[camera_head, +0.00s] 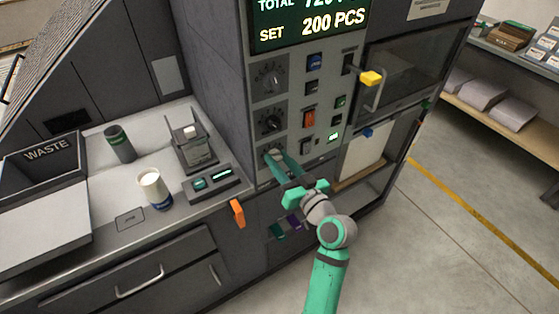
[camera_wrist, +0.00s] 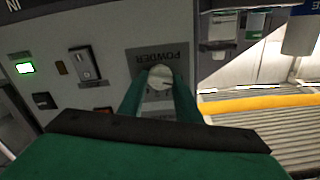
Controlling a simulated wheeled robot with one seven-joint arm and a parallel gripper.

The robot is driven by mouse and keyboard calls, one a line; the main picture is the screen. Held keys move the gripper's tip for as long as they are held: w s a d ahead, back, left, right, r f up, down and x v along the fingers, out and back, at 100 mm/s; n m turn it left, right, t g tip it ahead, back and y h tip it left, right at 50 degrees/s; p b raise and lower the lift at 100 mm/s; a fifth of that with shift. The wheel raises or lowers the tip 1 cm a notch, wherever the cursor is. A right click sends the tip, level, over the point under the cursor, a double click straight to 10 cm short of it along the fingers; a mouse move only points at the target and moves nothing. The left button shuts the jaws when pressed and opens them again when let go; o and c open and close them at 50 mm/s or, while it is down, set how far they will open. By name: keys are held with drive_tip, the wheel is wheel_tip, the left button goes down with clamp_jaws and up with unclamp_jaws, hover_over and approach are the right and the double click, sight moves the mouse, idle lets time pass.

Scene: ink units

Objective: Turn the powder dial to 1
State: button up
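The powder dial (camera_wrist: 160,77) is a pale round knob on the panel of the dark machine. Its POWDER label (camera_wrist: 163,56) reads upside down in the wrist view. Scale marks show near the knob, but I cannot read its setting. My gripper (camera_wrist: 161,82) has its two green fingers on opposite sides of the knob, with no clear gap between fingers and knob. In the head view my gripper (camera_head: 271,156) reaches the lowest of the three dials in the left column, and the fingers mostly hide that dial.
Two other dials (camera_head: 270,121) sit above. Switches and buttons (camera_head: 309,118) fill the panel to the right. A yellow-knobbed handle (camera_head: 371,78) sticks out upper right. An orange handle (camera_head: 238,213) juts out below the counter (camera_head: 190,215). The floor at right is open.

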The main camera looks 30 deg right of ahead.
drive_tip(key=shift+m, duration=0.4)
drive_tip(key=shift+w+m, duration=0.1)
drive_tip(key=shift+m, duration=2.3)
drive_tip(key=shift+o, duration=0.2)
drive_tip(key=shift+d+m, duration=0.1)
drive_tip(key=shift+m, duration=0.2)
drive_tip(key=o, duration=1)
drive_tip(key=shift+s, duration=0.25)
